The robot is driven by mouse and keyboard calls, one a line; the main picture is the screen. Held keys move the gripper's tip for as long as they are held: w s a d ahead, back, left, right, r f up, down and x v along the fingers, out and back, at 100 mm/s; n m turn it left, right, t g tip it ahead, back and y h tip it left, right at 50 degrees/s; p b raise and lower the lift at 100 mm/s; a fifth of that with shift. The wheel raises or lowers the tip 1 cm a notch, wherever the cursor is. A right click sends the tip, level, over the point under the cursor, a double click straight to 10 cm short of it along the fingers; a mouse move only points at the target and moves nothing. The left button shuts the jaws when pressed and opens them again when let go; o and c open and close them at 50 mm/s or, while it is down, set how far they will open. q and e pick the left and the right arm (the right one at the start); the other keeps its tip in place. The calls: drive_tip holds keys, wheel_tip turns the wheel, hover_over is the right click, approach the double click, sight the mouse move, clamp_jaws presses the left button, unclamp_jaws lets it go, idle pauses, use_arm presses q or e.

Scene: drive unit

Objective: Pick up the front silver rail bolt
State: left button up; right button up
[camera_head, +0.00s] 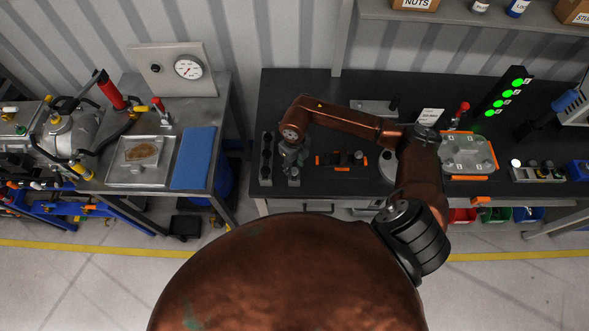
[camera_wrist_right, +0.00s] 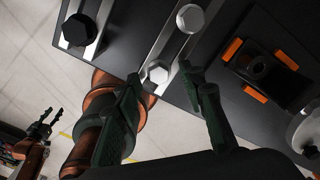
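The front silver rail bolt (camera_wrist_right: 157,73) is a hex head near the end of a metal rail (camera_wrist_right: 170,48) in the right wrist view. A second silver bolt (camera_wrist_right: 190,18) sits farther along that rail. My right gripper (camera_wrist_right: 160,76) is open, with one dark green finger on each side of the front bolt in that view; I cannot tell whether they touch it. In the head view my right gripper (camera_head: 292,157) hangs over the rail, whose front end (camera_head: 293,181) shows below it. My left gripper (camera_wrist_right: 41,125) shows small in the wrist view, its fingers apart and empty.
A parallel rail with black bolts (camera_head: 266,160) stands to the left, and its black bolt (camera_wrist_right: 78,30) also shows in the wrist view. An orange-cornered dark fixture (camera_head: 341,160) lies to the right. The bench's front edge is close.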

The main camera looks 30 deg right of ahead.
drive_tip(key=shift+f, duration=0.6)
drive_tip(key=shift+c, duration=0.7)
clamp_jaws()
